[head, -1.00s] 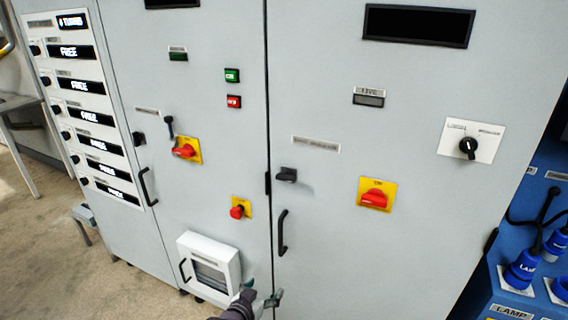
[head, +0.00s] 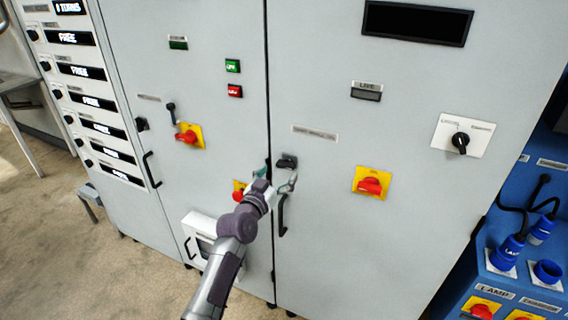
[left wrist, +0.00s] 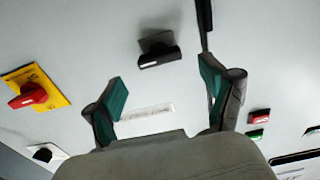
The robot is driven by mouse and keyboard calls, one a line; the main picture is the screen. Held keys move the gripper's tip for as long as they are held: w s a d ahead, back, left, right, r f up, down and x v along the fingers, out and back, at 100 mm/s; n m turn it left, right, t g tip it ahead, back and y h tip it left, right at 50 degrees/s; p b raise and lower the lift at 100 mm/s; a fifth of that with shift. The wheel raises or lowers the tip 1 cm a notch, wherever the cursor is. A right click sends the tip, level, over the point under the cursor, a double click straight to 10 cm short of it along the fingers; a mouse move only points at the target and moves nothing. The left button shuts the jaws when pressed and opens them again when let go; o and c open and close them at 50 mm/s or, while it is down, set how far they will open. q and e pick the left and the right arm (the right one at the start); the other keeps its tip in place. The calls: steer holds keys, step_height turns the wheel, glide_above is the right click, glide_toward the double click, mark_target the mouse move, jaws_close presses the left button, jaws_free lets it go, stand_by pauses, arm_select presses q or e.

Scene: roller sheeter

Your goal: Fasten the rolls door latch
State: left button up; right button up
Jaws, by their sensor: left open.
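The latch (head: 287,161) is a small dark block-like knob on the right cabinet door, just right of the door seam and under a printed label (head: 315,133). Its knob lies about level. The latch also shows in the left wrist view (left wrist: 159,50), beyond my fingertips, with the label (left wrist: 147,114) partly between the fingers. My left gripper (head: 276,180) is open and empty, just below the latch in the head view. The fingers (left wrist: 162,82) do not appear to touch the latch. My right gripper is in no view.
A black door handle (head: 282,215) is just below the latch. A red emergency button (head: 239,191) is partly behind my gripper. A red rotary switch (head: 370,185) on a yellow plate is to the right. Blue plugs (head: 507,250) stand at the far right.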

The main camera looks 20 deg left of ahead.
mark_target(284, 166)
arm_select(q)
steer(key=shift+w+d, duration=0.2)
steer(key=shift+w, duration=1.9)
steer(key=c, duration=1.2)
steer(key=shift+o, duration=0.2)
